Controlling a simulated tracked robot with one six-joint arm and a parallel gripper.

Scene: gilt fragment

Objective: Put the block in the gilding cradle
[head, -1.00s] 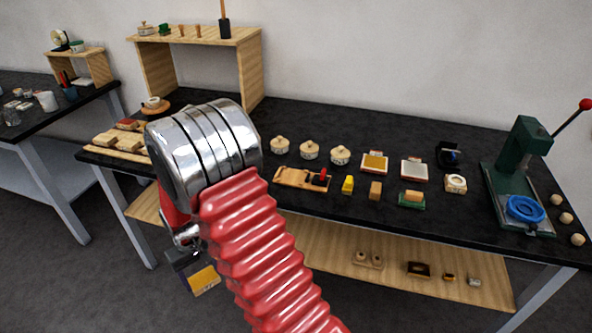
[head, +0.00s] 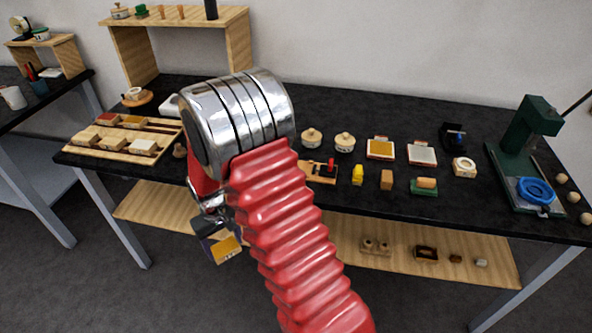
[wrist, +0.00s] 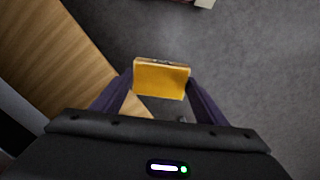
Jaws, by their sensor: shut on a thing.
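The block (wrist: 161,81) has a gold-yellow face and a pale wooden edge. My gripper (wrist: 161,88) is shut on it, with a dark finger at each side. In the head view the block (head: 225,248) hangs in my gripper (head: 216,240), in front of the black bench and below its top. I cannot tell for sure which fixture is the gilding cradle. A wooden base with a red clamp (head: 322,172) stands on the bench, its left part hidden by my arm. A small green holder with an orange-tan piece (head: 424,187) stands to its right.
The black bench (head: 300,100) carries lidded pots (head: 345,142), gold and white pads (head: 380,149), a yellow piece (head: 357,174) and a green press (head: 528,140) at right. A wooden rack (head: 128,138) lies at left. A lower shelf (head: 455,262) runs underneath.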

